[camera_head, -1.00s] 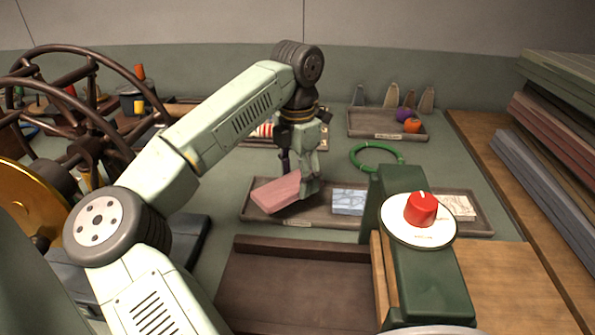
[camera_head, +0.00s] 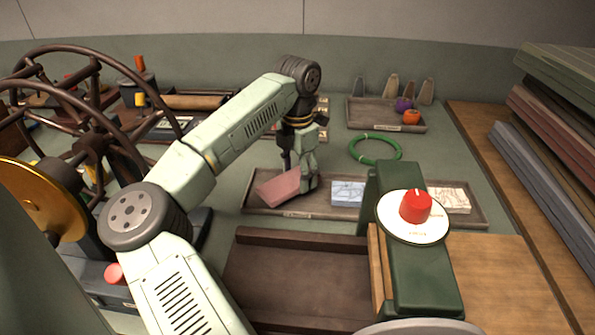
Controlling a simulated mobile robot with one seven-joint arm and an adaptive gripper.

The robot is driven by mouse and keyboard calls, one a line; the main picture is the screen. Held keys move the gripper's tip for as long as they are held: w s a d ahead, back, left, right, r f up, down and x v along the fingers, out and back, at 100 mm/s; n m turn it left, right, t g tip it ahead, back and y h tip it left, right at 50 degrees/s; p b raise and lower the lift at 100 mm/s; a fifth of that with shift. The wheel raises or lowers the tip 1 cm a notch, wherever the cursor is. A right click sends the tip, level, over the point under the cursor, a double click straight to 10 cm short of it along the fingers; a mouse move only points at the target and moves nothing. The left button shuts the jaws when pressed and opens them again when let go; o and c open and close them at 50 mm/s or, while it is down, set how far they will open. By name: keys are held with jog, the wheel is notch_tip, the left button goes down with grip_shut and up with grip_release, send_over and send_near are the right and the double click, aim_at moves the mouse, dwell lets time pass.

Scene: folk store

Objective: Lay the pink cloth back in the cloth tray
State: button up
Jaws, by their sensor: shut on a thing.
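The pink cloth (camera_head: 277,188) is a folded, flat block, tilted, at the left end of the cloth tray. My gripper (camera_head: 297,183) points down and is shut on the right part of the cloth. The cloth is over or against the tray floor; I cannot tell whether it touches. The cloth tray (camera_head: 330,213) is a long, shallow brown tray. In it, right of the pink cloth, lie a blue-white patterned cloth (camera_head: 348,193) and a cream patterned cloth (camera_head: 453,199). A green machine post hides part of the tray between them.
A green post with a white dial and red knob (camera_head: 415,207) stands in front of the tray. An empty brown wooden tray (camera_head: 290,285) lies nearer. A spoked wheel (camera_head: 80,100) stands left.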

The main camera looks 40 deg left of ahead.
aim_at(297, 176)
jog(key=shift+f, duration=0.35)
jog(key=o, duration=1.3)
jog(key=shift+c, duration=0.2)
notch_tip(297, 176, up, 13)
jog(key=b, duration=0.1)
